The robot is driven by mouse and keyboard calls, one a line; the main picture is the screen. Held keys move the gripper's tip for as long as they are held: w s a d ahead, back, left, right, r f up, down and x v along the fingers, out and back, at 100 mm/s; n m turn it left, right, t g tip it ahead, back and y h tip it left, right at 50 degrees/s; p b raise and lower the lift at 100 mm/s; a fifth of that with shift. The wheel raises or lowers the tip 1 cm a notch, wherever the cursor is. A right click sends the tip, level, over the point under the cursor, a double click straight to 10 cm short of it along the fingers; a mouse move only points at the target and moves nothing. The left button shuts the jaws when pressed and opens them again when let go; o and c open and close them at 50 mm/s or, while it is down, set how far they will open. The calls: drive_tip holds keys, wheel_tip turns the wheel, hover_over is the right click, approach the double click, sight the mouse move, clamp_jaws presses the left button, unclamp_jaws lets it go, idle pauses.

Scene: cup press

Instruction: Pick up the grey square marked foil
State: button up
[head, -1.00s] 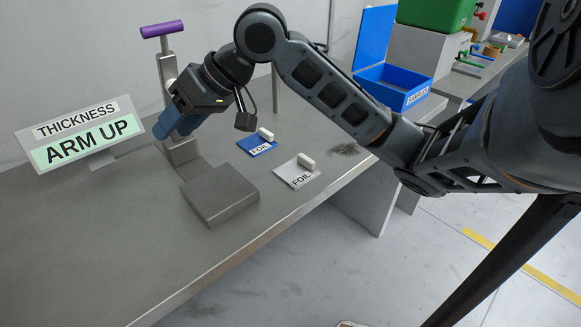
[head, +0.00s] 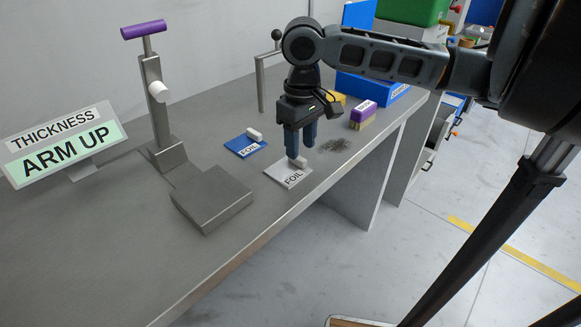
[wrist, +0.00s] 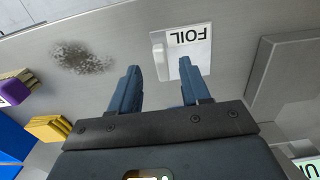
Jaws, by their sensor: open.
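The grey square marked FOIL (head: 288,178) lies flat on the metal bench, with a small white grip (head: 298,162) standing at its far edge. In the wrist view the grey square (wrist: 190,58) lies beyond my fingertips, and its white grip (wrist: 160,60) shows ahead of the gap between them. My gripper (head: 300,148) points down above the far edge of the square, open and empty. In the head view its fingertips look close to the white grip; I cannot tell the exact height between them.
A blue square marked FOIL (head: 243,147) with a white grip lies just left. The press with a purple handle (head: 142,29) and a grey block (head: 212,196) stand further left. A dark speckled patch (head: 333,145) and a purple-and-yellow block (head: 362,115) are on the right.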

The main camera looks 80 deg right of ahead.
sight(300, 158)
drive_tip(key=shift+f, duration=1.85)
drive_tip(key=shift+c, duration=0.5)
clamp_jaws()
